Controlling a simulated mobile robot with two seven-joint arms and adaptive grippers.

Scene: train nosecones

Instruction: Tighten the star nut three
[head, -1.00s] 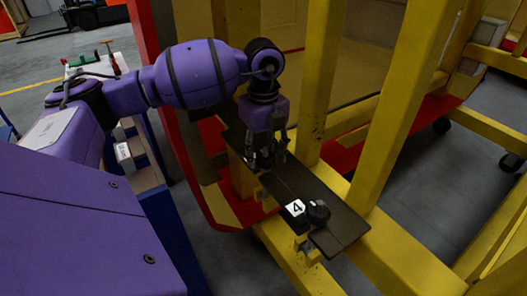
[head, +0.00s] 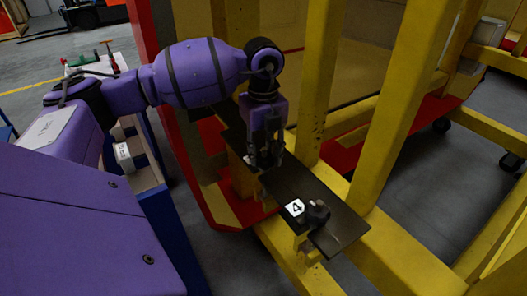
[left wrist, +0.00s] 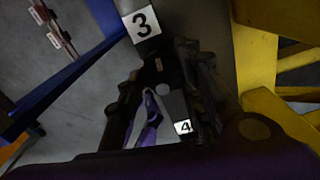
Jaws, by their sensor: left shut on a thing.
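My left gripper (head: 264,161) points down at the dark plate (head: 338,236) on the yellow frame. Its fingers also show in the left wrist view (left wrist: 162,75), beside the white label "3" (left wrist: 141,22). It is shut on star nut three, which is mostly hidden between the dark fingers. How tight the nut is cannot be seen. Further along the plate a black star nut (head: 318,212) stands next to the label "4" (head: 294,207). My right gripper is not in view.
Yellow posts (head: 315,80) rise close to the right of my left gripper. A red panel edge (head: 205,195) lies to its left. A blue-sided workbench (head: 165,225) with a white box (head: 123,155) stands further left.

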